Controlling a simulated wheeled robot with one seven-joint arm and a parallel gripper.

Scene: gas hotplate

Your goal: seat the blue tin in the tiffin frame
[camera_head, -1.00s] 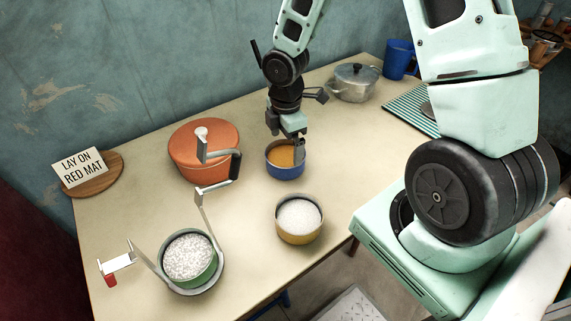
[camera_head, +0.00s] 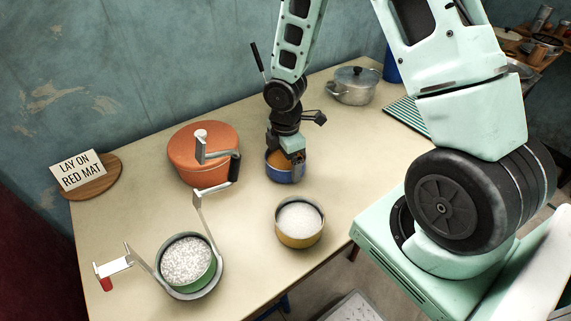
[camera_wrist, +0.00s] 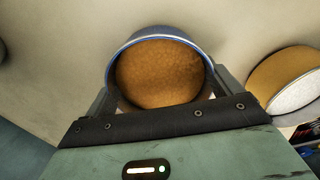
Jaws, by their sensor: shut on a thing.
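The blue tin (camera_head: 283,176), filled with something orange-brown, is upright at the middle of the table. My gripper (camera_head: 292,170) is shut on it from above. In the wrist view the blue tin (camera_wrist: 158,38) fills the space between the gripper's fingers (camera_wrist: 160,92). I cannot tell whether its base touches the table. The tiffin frame (camera_head: 205,291) stands at the front left, with metal side arms and a green tin (camera_head: 187,262) of pale speckled food seated in its base.
A yellow tin (camera_head: 299,222) of white grains stands near the front edge, between the blue tin and my base. An orange lidded pot (camera_head: 181,160) stands behind the frame. A sign (camera_head: 79,169) reads "LAY ON RED MAT". A metal pot (camera_head: 354,86) and striped mat (camera_head: 407,116) lie right.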

